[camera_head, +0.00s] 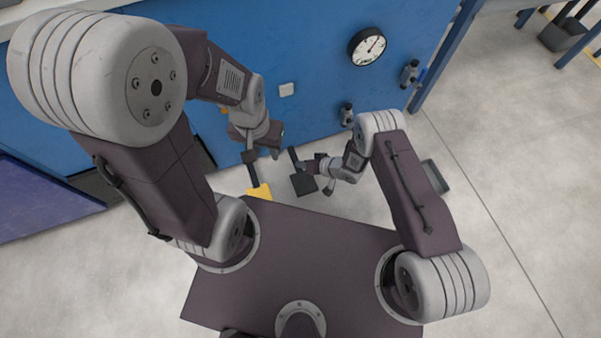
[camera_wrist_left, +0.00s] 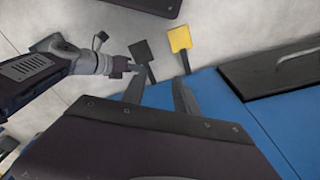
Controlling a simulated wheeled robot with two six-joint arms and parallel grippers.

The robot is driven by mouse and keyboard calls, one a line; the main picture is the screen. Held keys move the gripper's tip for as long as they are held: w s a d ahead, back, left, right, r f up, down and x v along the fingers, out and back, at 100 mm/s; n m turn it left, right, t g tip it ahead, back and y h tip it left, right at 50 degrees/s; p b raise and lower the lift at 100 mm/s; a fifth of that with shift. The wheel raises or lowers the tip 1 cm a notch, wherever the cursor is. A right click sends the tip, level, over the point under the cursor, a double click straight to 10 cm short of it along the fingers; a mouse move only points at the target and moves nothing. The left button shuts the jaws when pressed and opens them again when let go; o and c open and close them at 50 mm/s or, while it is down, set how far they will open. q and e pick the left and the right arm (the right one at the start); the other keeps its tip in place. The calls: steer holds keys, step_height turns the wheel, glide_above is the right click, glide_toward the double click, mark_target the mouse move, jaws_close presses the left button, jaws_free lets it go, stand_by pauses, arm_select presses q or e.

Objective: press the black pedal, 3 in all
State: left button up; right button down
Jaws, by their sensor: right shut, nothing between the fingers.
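The black pedal (camera_head: 304,184) is a dark flat pad on a stem, low in front of the blue cabinet. It also shows in the left wrist view (camera_wrist_left: 141,51). My right gripper (camera_head: 303,167) is shut and empty, with its tip at the pedal where pad and stem meet. I cannot tell whether it touches the pedal. In the left wrist view the right gripper (camera_wrist_left: 128,68) is beside the stem. My left gripper (camera_head: 263,155) is open and empty, near the cabinet front; its two spread fingers show in its own wrist view (camera_wrist_left: 160,92).
A yellow pedal (camera_head: 260,191) stands just left of the black one. The blue cabinet (camera_head: 320,70) carries a round gauge (camera_head: 367,46) and a white plate (camera_head: 287,89). A grey tray (camera_head: 436,176) lies on the floor to the right. Open floor (camera_head: 520,150) extends right.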

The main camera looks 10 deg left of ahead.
arm_select(q)
jaws_close()
stand_by(1.5)
